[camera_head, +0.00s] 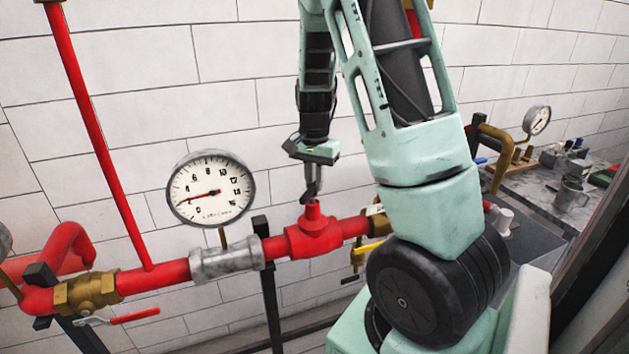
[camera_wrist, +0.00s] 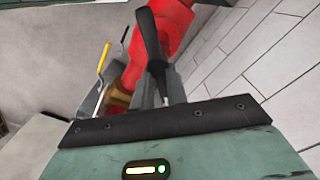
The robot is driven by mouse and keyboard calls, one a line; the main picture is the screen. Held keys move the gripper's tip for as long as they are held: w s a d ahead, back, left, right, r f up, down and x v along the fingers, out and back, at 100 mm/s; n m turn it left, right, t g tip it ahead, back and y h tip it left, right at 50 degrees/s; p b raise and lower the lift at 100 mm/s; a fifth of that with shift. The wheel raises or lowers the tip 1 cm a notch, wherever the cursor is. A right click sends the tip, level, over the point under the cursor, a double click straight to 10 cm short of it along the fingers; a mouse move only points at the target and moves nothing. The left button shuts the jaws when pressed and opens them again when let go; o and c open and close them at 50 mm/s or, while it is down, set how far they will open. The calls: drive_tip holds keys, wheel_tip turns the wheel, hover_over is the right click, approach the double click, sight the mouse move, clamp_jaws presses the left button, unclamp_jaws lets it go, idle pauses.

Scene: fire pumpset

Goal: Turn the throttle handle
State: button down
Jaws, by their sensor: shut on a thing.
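My gripper (camera_head: 312,192) points down just above the red valve body (camera_head: 314,236) on the red pipe. In the wrist view, a black handle (camera_wrist: 149,38), which I take to be the throttle handle, stands in front of the red valve (camera_wrist: 175,25). My gripper's grey fingers (camera_wrist: 158,88) are shut on its near end.
A pressure gauge (camera_head: 211,189) stands left of the valve. A brass valve with a red lever (camera_head: 135,316) sits lower left. A yellow handle (camera_head: 369,249) is right of the red valve, partly behind my arm. A cluttered bench (camera_head: 545,185) is at right. A white wall lies behind the pipe.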

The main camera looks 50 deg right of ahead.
sight(314, 184)
idle(0.3)
drive_tip(key=c, duration=1.4)
unclamp_jaws()
drive_tip(key=shift+r, duration=0.1)
wheel_tip(314, 184, up, 17)
drive_tip(key=b, duration=0.3)
drive_tip(key=shift+r, duration=0.15)
